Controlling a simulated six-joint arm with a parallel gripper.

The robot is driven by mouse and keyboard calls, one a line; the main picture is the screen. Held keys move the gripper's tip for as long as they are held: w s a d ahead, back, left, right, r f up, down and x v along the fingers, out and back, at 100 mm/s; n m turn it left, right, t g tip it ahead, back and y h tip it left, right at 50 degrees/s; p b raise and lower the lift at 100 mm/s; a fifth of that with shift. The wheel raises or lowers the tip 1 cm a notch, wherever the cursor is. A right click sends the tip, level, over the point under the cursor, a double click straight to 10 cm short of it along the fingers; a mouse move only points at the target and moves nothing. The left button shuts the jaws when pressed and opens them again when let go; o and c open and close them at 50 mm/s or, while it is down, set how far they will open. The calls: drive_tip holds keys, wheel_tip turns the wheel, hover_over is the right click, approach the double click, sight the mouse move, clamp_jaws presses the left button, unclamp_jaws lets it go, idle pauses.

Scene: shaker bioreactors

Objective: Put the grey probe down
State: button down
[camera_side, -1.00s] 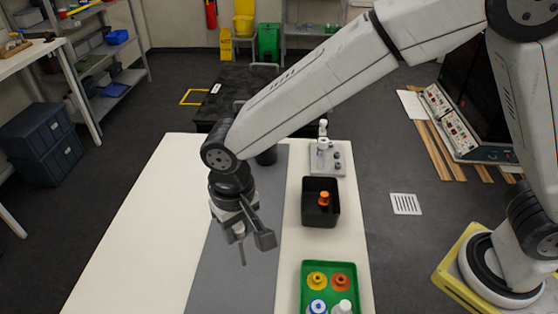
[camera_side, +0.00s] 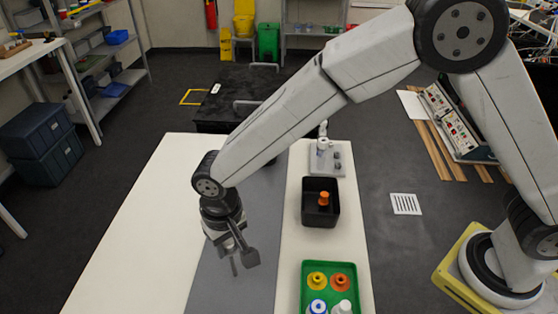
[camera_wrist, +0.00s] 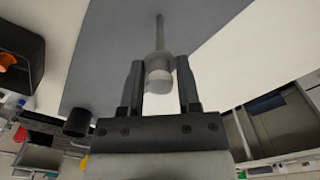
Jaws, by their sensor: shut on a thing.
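The grey probe (camera_wrist: 159,68) is between the two fingers of my gripper (camera_wrist: 160,92) in the wrist view, its thin shaft pointing away from the jaws. In the side view, the probe (camera_side: 234,266) hangs below my gripper (camera_side: 232,250), its tip down. My gripper is shut on the probe, over the grey mat (camera_side: 208,290) on the white table. I cannot tell from the side view whether the tip touches the mat.
A black bin (camera_side: 320,218) with an orange-topped item stands right of the mat. A green tray (camera_side: 307,270) with several coloured caps is nearer. A grey stand plate (camera_side: 326,172) is farther back. The table's left is clear.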

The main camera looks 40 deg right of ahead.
drive_tip(key=shift+f, duration=0.2)
drive_tip(key=shift+c, duration=1.6)
unclamp_jaws()
wheel_tip(320, 180, up, 12)
drive_tip(key=shift+r, duration=0.15)
drive_tip(key=d+f+t, duration=0.1)
drive_tip(key=d+f, duration=0.2)
drive_tip(key=d, duration=1.5)
drive_tip(key=s+d+f+t, duration=0.1)
drive_tip(key=s+d+f, duration=0.2)
drive_tip(key=s+d, duration=0.5)
drive_tip(key=d, duration=0.3)
drive_tip(key=shift+s+d+f+t, duration=0.15)
drive_tip(key=shift+s+f+t, duration=0.15)
drive_tip(key=shift+s+f, duration=0.05)
